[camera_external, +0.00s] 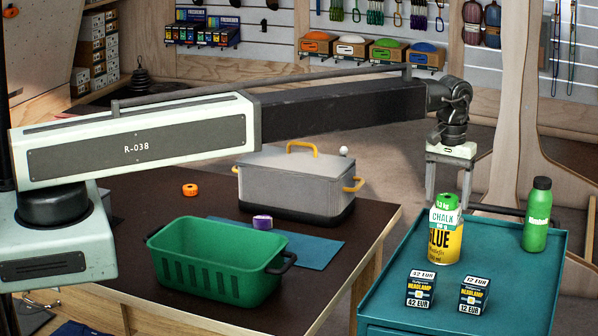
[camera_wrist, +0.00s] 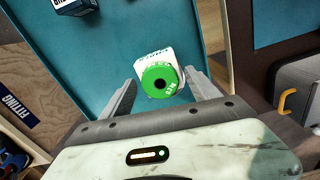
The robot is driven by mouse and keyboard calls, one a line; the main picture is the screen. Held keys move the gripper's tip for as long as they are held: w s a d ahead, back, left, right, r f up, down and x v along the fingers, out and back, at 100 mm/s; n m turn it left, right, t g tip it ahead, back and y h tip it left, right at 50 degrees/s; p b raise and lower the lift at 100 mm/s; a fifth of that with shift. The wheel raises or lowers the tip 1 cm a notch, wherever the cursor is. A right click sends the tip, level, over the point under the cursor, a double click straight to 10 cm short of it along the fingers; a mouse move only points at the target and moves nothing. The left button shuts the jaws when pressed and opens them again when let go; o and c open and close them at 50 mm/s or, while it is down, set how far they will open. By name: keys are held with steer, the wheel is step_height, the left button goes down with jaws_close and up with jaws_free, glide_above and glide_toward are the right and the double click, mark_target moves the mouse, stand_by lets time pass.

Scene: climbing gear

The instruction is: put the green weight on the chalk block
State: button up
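The green weight (camera_external: 446,201) lies on top of the white chalk block (camera_external: 444,217), which rests on a yellow glue can (camera_external: 446,244) on the teal cart. In the wrist view, the weight (camera_wrist: 160,81) shows as a green disc with a dark centre hole. Part of the white chalk block (camera_wrist: 157,57) shows beyond it, and the can is hidden beneath. My gripper (camera_external: 451,190) is open and empty, close to the stack. In the wrist view, the fingers of my gripper (camera_wrist: 160,85) stand on either side of the weight, with gaps between.
Two headlamp boxes (camera_external: 421,289) (camera_external: 473,295) stand at the front of the teal cart (camera_external: 527,285). A green bottle (camera_external: 538,215) stands to the right. The dark table (camera_external: 150,200) at left holds a green basket (camera_external: 215,263), a grey case (camera_external: 298,187) and tape rolls.

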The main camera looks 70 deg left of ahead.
mark_target(447, 197)
steer(key=shift+r, duration=0.15)
step_height(447, 197, up, 12)
steer(key=p, duration=1.3)
steer(key=s+d+m, duration=0.3)
steer(key=s, duration=1.4)
steer(key=s+d+m, duration=0.3)
steer(key=s+m, duration=0.1)
steer(key=s, duration=1.3)
steer(key=shift+s+b, duration=0.15)
steer(key=shift+b, duration=0.2)
